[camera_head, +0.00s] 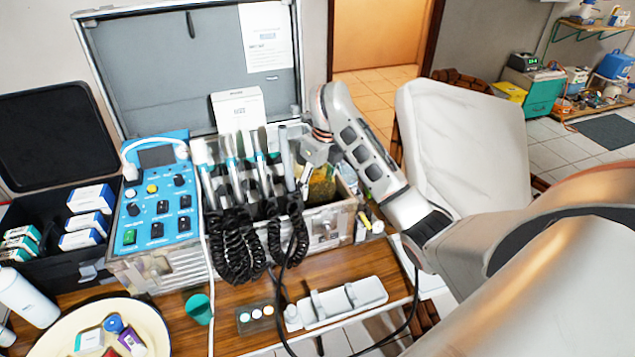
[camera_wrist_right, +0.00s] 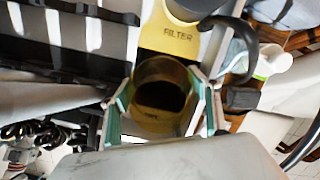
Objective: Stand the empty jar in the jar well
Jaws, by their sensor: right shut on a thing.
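The jar (camera_wrist_right: 160,72) is a see-through amber cylinder with a dark inside, seen almost end-on in the right wrist view. It sits between the two green-lined fingers of my right gripper (camera_wrist_right: 160,108), which is shut on it. In the head view my right gripper (camera_head: 316,168) points down over the right part of the open equipment case, with the amber jar (camera_head: 322,188) below it. I cannot tell whether the jar touches the case. I cannot make out the jar well for certain; gripper and jar cover that area. My left gripper is not in view.
A yellow panel marked FILTER (camera_wrist_right: 178,37) lies just beyond the jar. Handpieces with coiled black hoses (camera_head: 240,235) stand close left of the gripper. A blue control unit (camera_head: 158,205), a plate (camera_head: 100,330) and a white holder (camera_head: 340,300) are around the case.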

